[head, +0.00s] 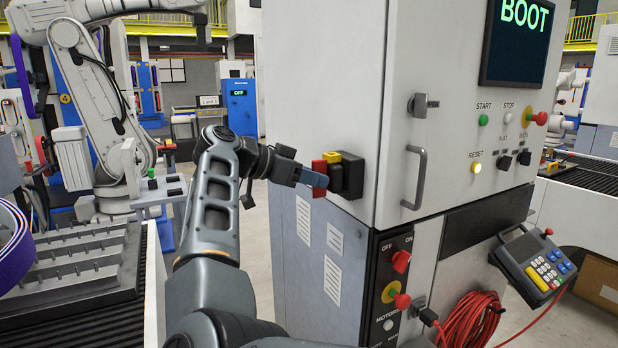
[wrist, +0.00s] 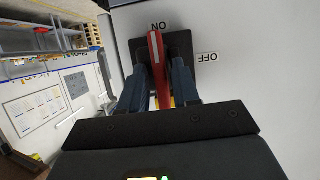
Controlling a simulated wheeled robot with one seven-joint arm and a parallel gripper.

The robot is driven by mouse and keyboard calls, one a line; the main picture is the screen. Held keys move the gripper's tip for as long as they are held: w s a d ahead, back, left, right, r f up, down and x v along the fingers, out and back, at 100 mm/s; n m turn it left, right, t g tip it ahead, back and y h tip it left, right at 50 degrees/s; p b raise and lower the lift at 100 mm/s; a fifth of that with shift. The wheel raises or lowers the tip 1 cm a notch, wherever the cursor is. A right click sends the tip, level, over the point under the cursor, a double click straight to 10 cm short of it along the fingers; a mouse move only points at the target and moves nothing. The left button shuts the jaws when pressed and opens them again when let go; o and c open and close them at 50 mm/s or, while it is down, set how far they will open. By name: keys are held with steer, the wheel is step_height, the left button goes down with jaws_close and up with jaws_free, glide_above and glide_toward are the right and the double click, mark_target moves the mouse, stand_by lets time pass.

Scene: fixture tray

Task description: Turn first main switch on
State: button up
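The main switch is a dark box (head: 351,176) with a yellow part (head: 331,158) and a red handle (head: 320,178), on the side of the white cabinet. In the wrist view the red handle (wrist: 158,75) stands upright in the picture, its far end by the ON label (wrist: 158,26). The OFF label (wrist: 208,57) is to the right of the dark switch plate (wrist: 180,46). Both labels appear upside down. In the head view my gripper (head: 314,180) partly hides the switch.
The cabinet (head: 322,80) has a screen (head: 518,40) reading BOOT, a door handle (head: 415,178) and buttons. Below are another red OFF/ON knob (head: 401,261) and a red-yellow knob (head: 401,300). A red cable (head: 472,320) and a keypad (head: 540,265) hang at the right.

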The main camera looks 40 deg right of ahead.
steer(key=shift+o, duration=0.6)
steer(key=shift+a, duration=0.1)
steer(key=shift+w+a, duration=0.1)
steer(key=shift+a, duration=0.05)
steer(key=b+v, duration=0.2)
steer(key=v, duration=0.5)
steer(key=shift+a, duration=0.25)
steer(key=shift+r, duration=0.15)
